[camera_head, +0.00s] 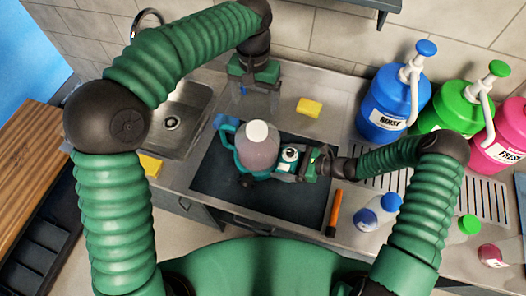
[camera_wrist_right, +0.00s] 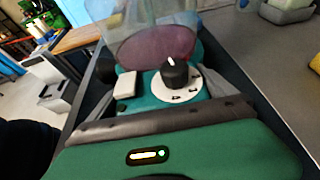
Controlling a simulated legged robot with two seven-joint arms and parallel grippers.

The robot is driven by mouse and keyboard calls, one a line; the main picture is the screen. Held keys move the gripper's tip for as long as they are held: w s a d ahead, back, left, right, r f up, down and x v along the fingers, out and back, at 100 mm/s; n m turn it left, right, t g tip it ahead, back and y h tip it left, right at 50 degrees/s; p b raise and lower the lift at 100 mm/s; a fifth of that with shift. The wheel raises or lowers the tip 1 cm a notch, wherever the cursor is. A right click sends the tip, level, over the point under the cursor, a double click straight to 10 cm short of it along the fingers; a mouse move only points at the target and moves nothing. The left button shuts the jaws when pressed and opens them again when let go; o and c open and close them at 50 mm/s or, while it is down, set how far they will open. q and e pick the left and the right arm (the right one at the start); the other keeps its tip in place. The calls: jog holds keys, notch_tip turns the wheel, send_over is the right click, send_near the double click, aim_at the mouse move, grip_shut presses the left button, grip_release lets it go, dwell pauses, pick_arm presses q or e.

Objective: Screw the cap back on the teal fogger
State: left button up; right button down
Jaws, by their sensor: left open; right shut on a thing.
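The teal fogger (camera_head: 229,140) stands on a dark mat or tray (camera_head: 215,178) on the counter. Its translucent tank (camera_head: 257,152) holds pinkish liquid, and a round white cap (camera_head: 257,131) shows on top; I cannot tell how tightly it sits. The fogger's teal body (camera_wrist_right: 150,92), with a black knob and white dial, fills the middle of the right wrist view. My right gripper (camera_head: 306,165) is shut on the fogger's right side; its fingertips are partly hidden. My left gripper (camera_head: 260,93) is open and empty, behind the fogger and apart from the cap.
A sink (camera_head: 180,117) lies to the left. Yellow sponges (camera_head: 309,107) sit behind and at left. Blue (camera_head: 390,105), green and pink pump jugs stand at right. An orange-handled tool (camera_head: 334,212) and small bottles (camera_head: 379,212) lie or stand nearer, right of the mat.

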grip_release()
jog(key=shift+w+d+r, duration=0.1)
jog(key=shift+w+d, duration=0.05)
jog(key=shift+w, duration=0.05)
jog(key=shift+d, duration=0.1)
jog(key=b+v, duration=0.3)
jog(key=v, duration=1.3)
jog(key=shift+s+d, duration=0.2)
jog(key=shift+d, duration=0.1)
